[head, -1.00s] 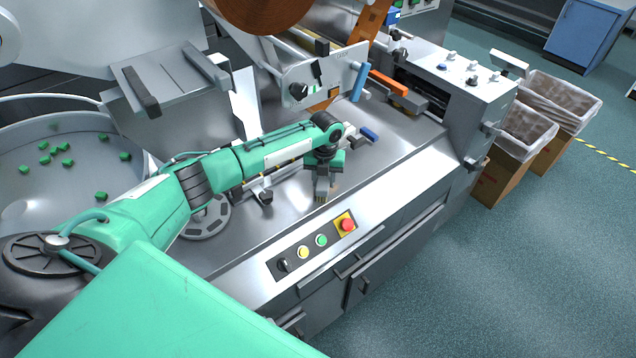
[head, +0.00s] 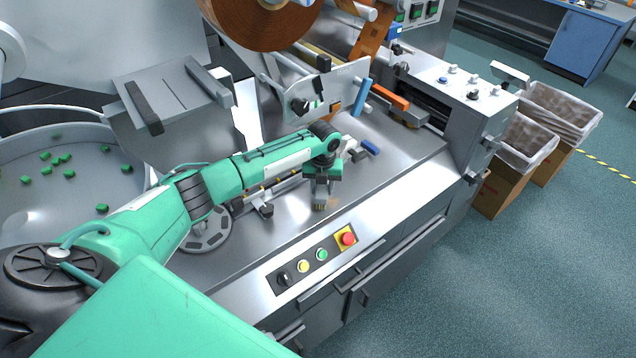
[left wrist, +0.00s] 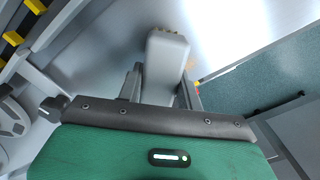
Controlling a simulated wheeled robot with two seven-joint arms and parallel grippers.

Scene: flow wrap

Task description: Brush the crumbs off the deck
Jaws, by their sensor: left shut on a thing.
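My left gripper (head: 321,184) points down over the metal deck (head: 385,190) of the wrapping machine. It is shut on a grey brush (head: 320,199) with short tan bristles, low at the deck behind the button panel. In the left wrist view the brush (left wrist: 166,62) sits between the two fingers, bristles at its far end. A faint tan patch of crumbs (head: 333,202) lies just right of the brush; it shows faintly in the left wrist view too (left wrist: 192,63). Whether the bristles touch the deck I cannot tell. My right gripper is not in view.
A button panel (head: 314,260) with a red stop button is on the deck's front edge. A round plate (head: 207,232) is to the left. Lined bins (head: 527,140) stand on the floor at right.

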